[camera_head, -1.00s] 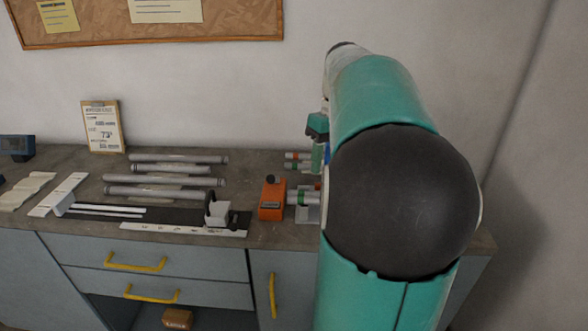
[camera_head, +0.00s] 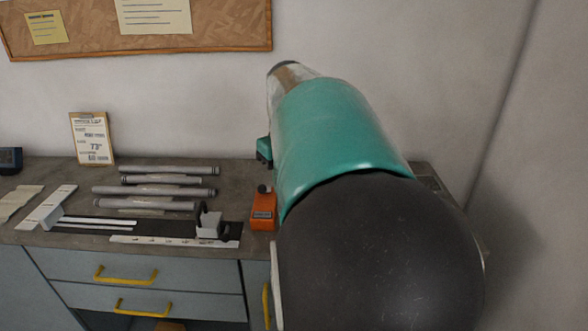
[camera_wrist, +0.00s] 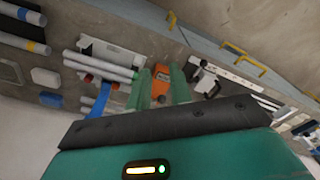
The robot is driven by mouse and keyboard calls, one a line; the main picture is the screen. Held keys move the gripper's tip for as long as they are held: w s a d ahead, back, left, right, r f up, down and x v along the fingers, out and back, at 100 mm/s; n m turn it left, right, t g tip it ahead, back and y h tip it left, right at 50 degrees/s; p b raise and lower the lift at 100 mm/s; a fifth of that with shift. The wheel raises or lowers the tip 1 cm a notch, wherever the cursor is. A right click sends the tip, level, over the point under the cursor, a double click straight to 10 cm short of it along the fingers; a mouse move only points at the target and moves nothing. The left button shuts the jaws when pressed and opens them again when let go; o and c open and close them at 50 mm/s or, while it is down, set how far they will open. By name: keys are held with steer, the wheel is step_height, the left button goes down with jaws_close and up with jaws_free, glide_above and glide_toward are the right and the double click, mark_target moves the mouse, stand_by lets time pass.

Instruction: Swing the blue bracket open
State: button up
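In the wrist view, a blue strip (camera_wrist: 99,102), which looks like the blue bracket, shows beside the ends of grey tubes (camera_wrist: 98,65). Its lower end is cut off by my gripper's dark edge, and I cannot tell how far it is swung. My gripper (camera_wrist: 160,82) has two green fingers apart, with an orange block (camera_wrist: 159,77) seen between them. The blue strip lies outside the fingers, left of them. I see nothing held. In the head view my arm hides the bracket and my fingers; the orange block (camera_head: 263,212) shows at the arm's left edge.
Several grey tubes (camera_head: 155,191) lie on the grey counter (camera_head: 62,172). A dark rail with a white clamp (camera_head: 209,225) lies left of the orange block. A clipboard (camera_head: 92,138) leans on the wall. Yellow-handled drawers (camera_head: 185,268) are below the counter edge.

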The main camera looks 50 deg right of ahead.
steer(key=d+f+m+t+h, duration=0.1)
steer(key=d+f, duration=0.1)
steer(key=d, duration=0.2)
steer(key=w+d+f+m+t+h, duration=0.1)
steer(key=d+f+h, duration=0.1)
steer(key=d, duration=0.3)
steer(key=w+d+f+m+t+h, duration=0.1)
steer(key=d+f+h, duration=0.1)
steer(key=d, duration=0.3)
steer(key=shift+w+d+f+m, duration=0.1)
steer(key=shift+w+f+m, duration=0.1)
steer(key=shift+m, duration=0.1)
jaws_close()
steer(key=d+f+m+t+h, duration=0.1)
steer(key=d+m+t+h, duration=0.1)
steer(key=d+t+h, duration=0.5)
steer(key=s+a+r+t, duration=0.2)
steer(key=s+r+t, duration=0.15)
steer(key=t, duration=0.35)
steer(key=shift+m, duration=0.4)
steer(key=shift+w+d+f+x, duration=0.15)
steer(key=shift+f+x, duration=0.3)
steer(key=shift+x, duration=1.65)
steer(key=shift+d+f+x, duration=0.15)
steer(key=shift+f+x, duration=0.35)
steer(key=shift+x, duration=1.55)
steer(key=shift+w+d+f+x, duration=0.15)
steer(key=shift+f+x, duration=0.3)
steer(key=shift+x, duration=1.65)
